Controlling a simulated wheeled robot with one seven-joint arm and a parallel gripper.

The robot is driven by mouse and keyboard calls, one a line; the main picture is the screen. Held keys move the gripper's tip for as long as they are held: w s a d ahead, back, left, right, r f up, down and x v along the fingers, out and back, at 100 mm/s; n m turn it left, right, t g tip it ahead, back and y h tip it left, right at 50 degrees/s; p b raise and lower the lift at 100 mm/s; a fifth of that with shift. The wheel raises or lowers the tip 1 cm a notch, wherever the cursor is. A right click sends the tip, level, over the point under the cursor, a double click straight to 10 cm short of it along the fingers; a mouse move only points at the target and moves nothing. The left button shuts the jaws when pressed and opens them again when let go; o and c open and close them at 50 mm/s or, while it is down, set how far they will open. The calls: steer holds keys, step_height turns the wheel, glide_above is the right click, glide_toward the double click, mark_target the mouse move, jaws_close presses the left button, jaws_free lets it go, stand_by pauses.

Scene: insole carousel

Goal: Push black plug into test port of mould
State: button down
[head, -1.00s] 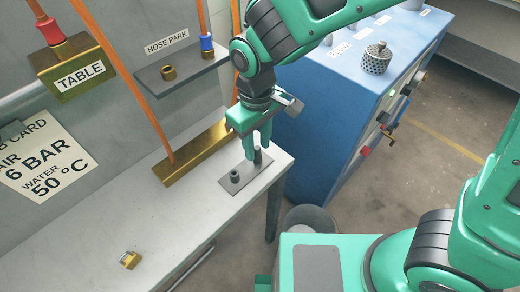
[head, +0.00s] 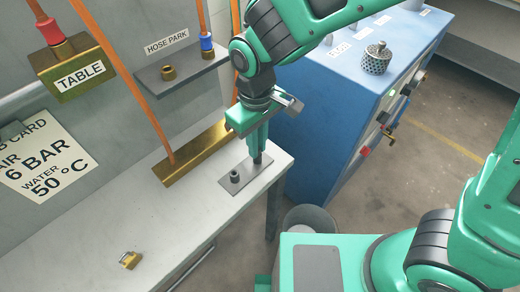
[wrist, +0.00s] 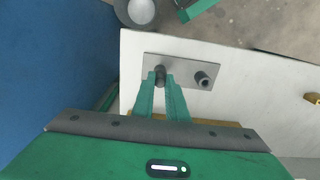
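A grey plate (head: 228,187) lies on the white table and carries two dark upright pieces. One is a dark plug (head: 257,158) at its right end, also in the wrist view (wrist: 160,77). The other is a short dark piece with a hole in its top (head: 234,176), also in the wrist view (wrist: 204,79). My gripper (head: 258,152) points down, with its green fingers closed against both sides of the plug. The plug's foot appears to be still at the plate. I cannot pick out the mould or its test port with certainty.
A long brass-coloured bar (head: 195,158) lies behind the plate on the table (head: 140,220). A brass padlock (head: 130,260) lies near the front. A blue cabinet (head: 330,120) stands to the right. Orange hoses (head: 120,75) hang at the wall. The table's front middle is clear.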

steer(key=shift+r, duration=0.15)
steer(key=shift+r, duration=2.85)
steer(key=shift+r, duration=0.1)
step_height(320, 180, up, 7)
stand_by(0.6)
stand_by(0.6)
